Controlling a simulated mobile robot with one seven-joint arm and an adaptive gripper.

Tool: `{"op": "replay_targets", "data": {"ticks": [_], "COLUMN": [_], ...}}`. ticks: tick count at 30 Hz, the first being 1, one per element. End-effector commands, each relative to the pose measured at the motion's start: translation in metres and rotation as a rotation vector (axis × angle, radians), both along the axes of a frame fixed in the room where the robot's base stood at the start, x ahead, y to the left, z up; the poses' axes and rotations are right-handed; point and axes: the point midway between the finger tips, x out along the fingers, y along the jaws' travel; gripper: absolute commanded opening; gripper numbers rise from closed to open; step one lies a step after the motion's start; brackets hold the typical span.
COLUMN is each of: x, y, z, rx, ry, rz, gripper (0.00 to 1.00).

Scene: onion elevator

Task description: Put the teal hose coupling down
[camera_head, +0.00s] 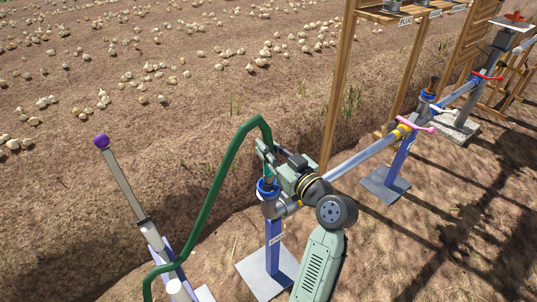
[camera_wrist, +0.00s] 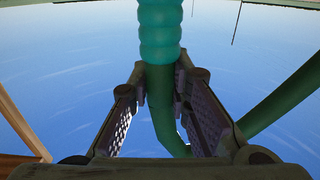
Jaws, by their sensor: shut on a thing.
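The teal hose coupling (camera_wrist: 160,32) is a ribbed teal cylinder at the top of the wrist view, with the green hose (camera_wrist: 160,105) running from it. My gripper (camera_wrist: 161,75) is shut on it, a fingertip on each side. In the head view my gripper (camera_head: 264,158) is above the nearest post, and a little of the teal coupling shows just below it, at the blue-rimmed pipe opening (camera_head: 266,190). Whether the coupling sits in this opening or only hovers at it, I cannot tell. The green hose (camera_head: 222,172) arches up from the lower left to my gripper.
A grey pipe (camera_head: 362,155) runs to the upper right, with a pink-handled valve (camera_head: 415,126) and a second post (camera_head: 399,165). A purple-knobbed lever (camera_head: 120,165) stands left. Wooden frames (camera_head: 338,85) rise behind the pipe. Onions (camera_head: 262,62) lie across the field.

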Motion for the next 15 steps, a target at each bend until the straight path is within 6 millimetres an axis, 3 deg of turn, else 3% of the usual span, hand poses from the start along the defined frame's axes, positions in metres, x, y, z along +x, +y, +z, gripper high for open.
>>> {"op": "replay_targets", "data": {"ticks": [7, 15], "x": [0.001, 0.001], "y": [0.0, 0.0], "z": [-0.029, -0.035], "rx": [0.002, 0.0], "ry": [0.004, -0.001], "rz": [-0.001, -0.001], "gripper": [0.0, 0.0]}}
